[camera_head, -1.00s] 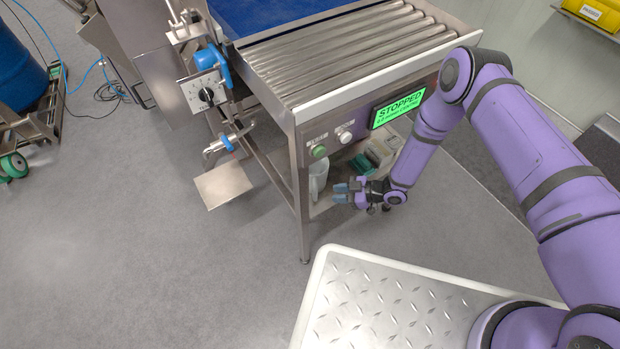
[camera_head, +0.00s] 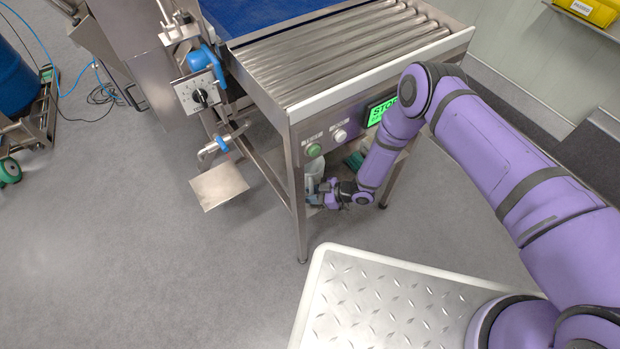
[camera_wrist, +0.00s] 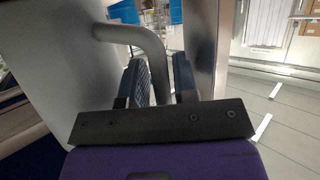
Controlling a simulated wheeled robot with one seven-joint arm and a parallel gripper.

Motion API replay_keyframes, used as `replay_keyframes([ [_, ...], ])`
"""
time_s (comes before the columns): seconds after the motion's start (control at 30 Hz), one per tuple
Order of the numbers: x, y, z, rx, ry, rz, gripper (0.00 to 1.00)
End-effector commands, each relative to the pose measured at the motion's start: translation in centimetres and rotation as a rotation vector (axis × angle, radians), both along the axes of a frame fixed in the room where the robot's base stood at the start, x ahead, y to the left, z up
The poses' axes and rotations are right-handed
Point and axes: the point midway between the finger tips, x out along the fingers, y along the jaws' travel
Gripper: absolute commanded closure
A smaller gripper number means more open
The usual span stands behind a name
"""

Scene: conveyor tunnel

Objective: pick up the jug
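The jug (camera_head: 315,166) is pale and stands on the low shelf under the roller conveyor, partly hidden behind the table leg and my gripper. In the wrist view the jug's grey body (camera_wrist: 60,45) fills the left side, and its curved handle (camera_wrist: 150,50) comes down between my two fingers. My gripper (camera_head: 316,195) is at the jug, under the conveyor's front edge. In the wrist view its fingers (camera_wrist: 162,82) are apart, one on each side of the handle. A small gap shows between the handle and the right finger; the left finger is very close to it.
A metal table leg (camera_head: 299,205) stands just left of my gripper, and a post (camera_wrist: 210,45) shows close right of the fingers in the wrist view. A green item (camera_head: 355,160) is on the shelf behind.

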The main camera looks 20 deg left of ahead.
Motion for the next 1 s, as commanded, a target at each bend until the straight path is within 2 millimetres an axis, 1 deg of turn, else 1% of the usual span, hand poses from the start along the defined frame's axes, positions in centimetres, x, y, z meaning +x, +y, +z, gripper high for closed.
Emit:
replay_keyframes([
  [0.03, 0.0, 0.0, 0.0, 0.000, 0.000, 0.000, 0.85],
  [0.1, 0.0, 0.0, 0.0, 0.000, 0.000, 0.000, 1.00],
  [0.4, 0.0, 0.0, 0.1, 0.000, -0.001, 0.000, 1.00],
  [0.57, 0.1, 0.0, 0.6, 0.000, -0.001, 0.000, 1.00],
  [0.73, 0.1, 0.0, 2.2, 0.000, -0.001, -0.001, 1.00],
  [0.83, 0.1, 0.0, 3.7, 0.001, 0.000, -0.001, 1.00],
  [0.87, 0.1, -0.5, 3.7, -0.001, 0.001, -0.003, 1.00],
  [1.0, 0.6, -3.8, 3.5, -0.002, 0.001, -0.004, 1.00],
])
